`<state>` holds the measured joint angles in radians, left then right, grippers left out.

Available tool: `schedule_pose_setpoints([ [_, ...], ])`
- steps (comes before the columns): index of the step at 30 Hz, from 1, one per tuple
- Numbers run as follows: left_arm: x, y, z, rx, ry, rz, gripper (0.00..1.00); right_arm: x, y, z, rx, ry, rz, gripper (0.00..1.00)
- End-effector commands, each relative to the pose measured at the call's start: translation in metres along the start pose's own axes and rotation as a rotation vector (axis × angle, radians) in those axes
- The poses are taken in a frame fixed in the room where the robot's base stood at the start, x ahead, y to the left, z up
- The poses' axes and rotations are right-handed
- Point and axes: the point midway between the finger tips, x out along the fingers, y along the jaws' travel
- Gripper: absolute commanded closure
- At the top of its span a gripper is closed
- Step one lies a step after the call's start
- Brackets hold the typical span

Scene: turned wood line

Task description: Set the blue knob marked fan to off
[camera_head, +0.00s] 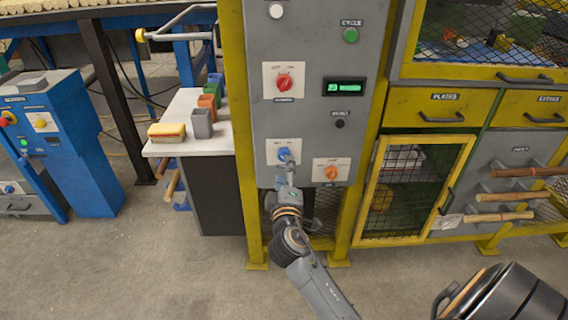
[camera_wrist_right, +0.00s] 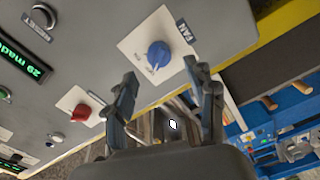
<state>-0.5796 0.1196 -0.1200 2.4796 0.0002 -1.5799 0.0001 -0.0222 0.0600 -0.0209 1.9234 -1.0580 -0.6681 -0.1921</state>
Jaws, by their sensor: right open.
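The blue knob (camera_head: 284,152) sits on a white plate low on the grey panel, with the gripper just below it. In the right wrist view the blue knob (camera_wrist_right: 158,54) is close, beside a label reading FAN. Its pale pointer mark is toward the lower edge of the picture. The position lettering is too small to read. My right gripper (camera_head: 288,168) is open; in the wrist view its fingers (camera_wrist_right: 163,82) are spread on either side, with the knob beyond the gap between them. I cannot tell whether they touch it. My left gripper is not in view.
An orange knob (camera_head: 332,172) is close on the right, and a red knob (camera_head: 284,82) is above. A green button (camera_head: 350,35) and a lit display (camera_head: 345,87) are higher up. A white-topped stand (camera_head: 183,115) with several coloured cups is left of the panel.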

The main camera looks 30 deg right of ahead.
Motion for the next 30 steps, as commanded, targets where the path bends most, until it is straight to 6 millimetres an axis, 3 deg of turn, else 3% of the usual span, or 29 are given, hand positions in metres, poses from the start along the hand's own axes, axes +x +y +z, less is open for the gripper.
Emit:
schedule_pose_setpoints([
  [6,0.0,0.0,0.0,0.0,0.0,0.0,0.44,-0.046,-0.001,0.001,0.0,-0.001,-0.002,0.44],
  [12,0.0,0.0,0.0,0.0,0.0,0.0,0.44,-0.067,-0.001,0.0,0.0,0.0,-0.001,0.44],
  [30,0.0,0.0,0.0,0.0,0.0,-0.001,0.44,-0.07,0.0,0.0,-0.001,0.0,0.0,0.44],
])
